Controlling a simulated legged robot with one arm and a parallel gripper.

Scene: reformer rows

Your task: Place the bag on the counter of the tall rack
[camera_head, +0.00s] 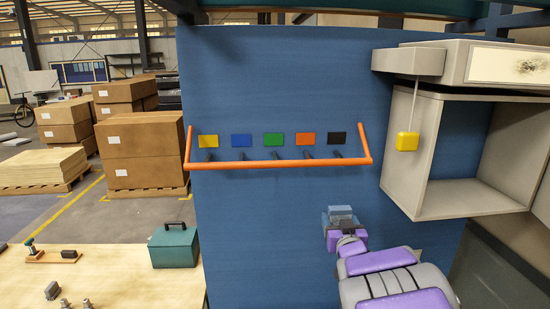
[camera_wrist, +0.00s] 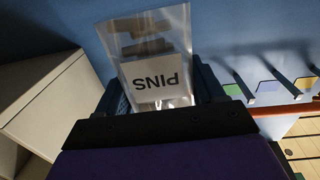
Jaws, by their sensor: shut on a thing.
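The bag (camera_wrist: 157,82) is clear, with a white label reading PINS, upside down in the wrist view, and dark pieces inside. My gripper (camera_wrist: 162,98) is shut on it, one dark finger on each side. In the head view my gripper (camera_head: 342,222) is in front of the lower part of a tall blue panel (camera_head: 270,95), below and left of a pale grey open box (camera_head: 425,165). The bag is hard to make out there. Which surface is the tall rack's counter, I cannot tell for sure.
An orange rail (camera_head: 268,167) with dark pegs and coloured tags crosses the blue panel. A yellow block (camera_head: 407,141) hangs by a cord before the grey box. A wooden table (camera_head: 120,280) at lower left holds a green case (camera_head: 174,246) and small parts. Cartons (camera_head: 140,150) stand behind.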

